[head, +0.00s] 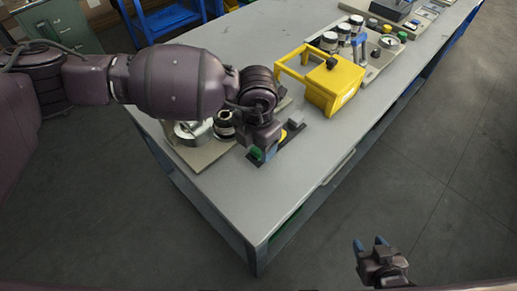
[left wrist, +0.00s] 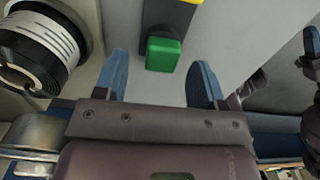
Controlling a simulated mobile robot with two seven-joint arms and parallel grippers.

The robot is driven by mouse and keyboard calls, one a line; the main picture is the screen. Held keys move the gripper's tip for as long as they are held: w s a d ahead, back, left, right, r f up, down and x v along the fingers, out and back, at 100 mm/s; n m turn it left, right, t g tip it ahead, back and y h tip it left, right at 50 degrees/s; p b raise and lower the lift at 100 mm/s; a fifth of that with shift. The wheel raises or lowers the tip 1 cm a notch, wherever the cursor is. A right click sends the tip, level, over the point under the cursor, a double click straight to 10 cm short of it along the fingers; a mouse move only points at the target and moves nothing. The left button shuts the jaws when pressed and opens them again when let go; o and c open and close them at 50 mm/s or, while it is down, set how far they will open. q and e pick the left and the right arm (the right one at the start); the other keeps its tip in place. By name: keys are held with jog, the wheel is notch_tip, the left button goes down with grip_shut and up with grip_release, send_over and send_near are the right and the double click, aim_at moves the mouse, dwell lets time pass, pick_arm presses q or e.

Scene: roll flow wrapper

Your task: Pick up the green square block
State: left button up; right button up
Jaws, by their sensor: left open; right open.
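The green square block (left wrist: 164,54) sits at the end of a dark strip on the grey table. In the left wrist view it shows between and just beyond the two blue fingertips of my left gripper (left wrist: 163,80), which is open and empty. In the head view, the green block (head: 256,153) is partly hidden by my left gripper (head: 266,152), which is close above it. My right gripper (head: 372,244) is open and empty, off the table at the lower right.
A yellow block (head: 283,135) and a pale block (head: 296,118) are on the same strip. A yellow open-frame box (head: 335,88) stands behind. A roll with black and white bands (left wrist: 40,50) is left of the gripper. The table's front edge is close.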

pick_arm(q)
jog(key=shift+f, duration=0.8)
jog(key=shift+r, duration=0.1)
jog(key=c, duration=1)
